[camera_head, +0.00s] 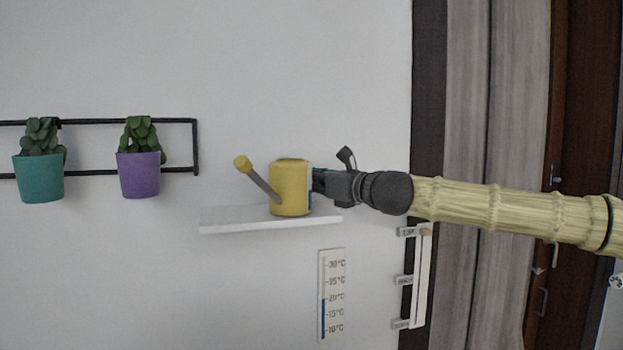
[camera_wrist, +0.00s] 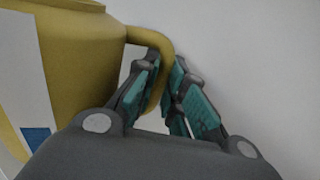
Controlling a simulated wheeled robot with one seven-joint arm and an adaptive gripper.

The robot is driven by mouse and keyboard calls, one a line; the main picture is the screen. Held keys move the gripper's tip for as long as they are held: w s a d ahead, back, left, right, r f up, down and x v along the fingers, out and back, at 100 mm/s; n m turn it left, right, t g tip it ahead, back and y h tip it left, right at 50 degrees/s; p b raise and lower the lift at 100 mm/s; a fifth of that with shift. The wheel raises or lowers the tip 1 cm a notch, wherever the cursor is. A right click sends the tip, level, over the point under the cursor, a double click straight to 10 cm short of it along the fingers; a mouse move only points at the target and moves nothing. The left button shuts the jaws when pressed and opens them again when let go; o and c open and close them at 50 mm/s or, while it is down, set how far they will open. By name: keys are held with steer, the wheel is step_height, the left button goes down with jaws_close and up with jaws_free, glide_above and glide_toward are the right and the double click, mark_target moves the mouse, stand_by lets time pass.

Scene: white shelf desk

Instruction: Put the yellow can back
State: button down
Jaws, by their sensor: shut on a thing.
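The yellow can (camera_head: 290,187) is a watering can with a grey spout and a yellow spout head pointing up to the left. In the head view it stands upright at the white wall shelf (camera_head: 222,222); I cannot tell whether its base touches the shelf. My gripper (camera_head: 320,183) reaches it from the right. In the wrist view the can's body (camera_wrist: 85,50) fills the left side, with a white and blue patch on it. My gripper (camera_wrist: 168,98) is shut on its yellow handle there, with the teal finger pads on either side.
Left of the shelf, a teal pot (camera_head: 38,178) and a purple pot (camera_head: 140,175) with plants hang on a black rail (camera_head: 196,147). A thermometer (camera_head: 331,295) is on the wall below the shelf. A white rack (camera_head: 420,280) is at the lower right. The shelf's left part is bare.

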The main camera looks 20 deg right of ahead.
stand_by(0.3)
steer(key=c, duration=1.5)
jaws_free()
steer(key=shift+r, duration=0.1)
steer(key=b+v, duration=0.1)
steer(key=v, duration=1.1)
